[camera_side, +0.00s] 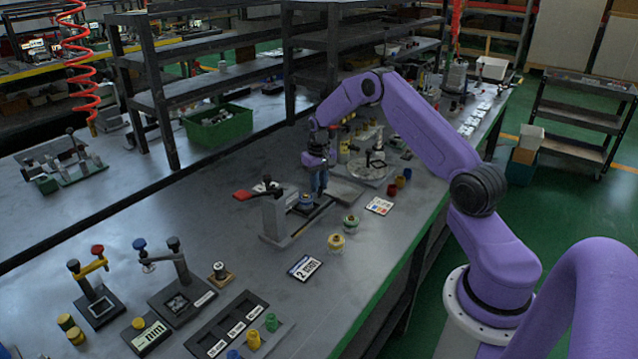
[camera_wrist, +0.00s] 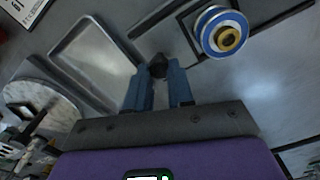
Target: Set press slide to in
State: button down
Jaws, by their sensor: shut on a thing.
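The press (camera_side: 273,216) stands mid-bench in the side view, with a red lever (camera_side: 243,195) at its upper left. Its dark slide (camera_side: 317,211) extends from the press's right side. A blue-and-white ringed part with a brass centre (camera_wrist: 222,32) sits at the slide; it also shows in the side view (camera_side: 306,202). My gripper (camera_side: 320,190) points down at the slide's outer end. In the wrist view, my blue fingers (camera_wrist: 159,75) are closed around a small dark knob (camera_wrist: 158,66). The knob's join to the slide is partly hidden.
A flat grey tray (camera_side: 345,190) lies close to the right of my gripper. A round pale plate (camera_side: 369,168) is behind it. Two round parts (camera_side: 336,242) stand in front of the press, near a white label card (camera_side: 304,268).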

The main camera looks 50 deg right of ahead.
jog(key=a, duration=0.4)
jog(key=shift+a, duration=0.3)
jog(key=c, duration=1)
grip_release()
jog(key=shift+d, duration=0.1)
notch_tip(320, 180, up, 18)
jog(key=shift+f, duration=0.25)
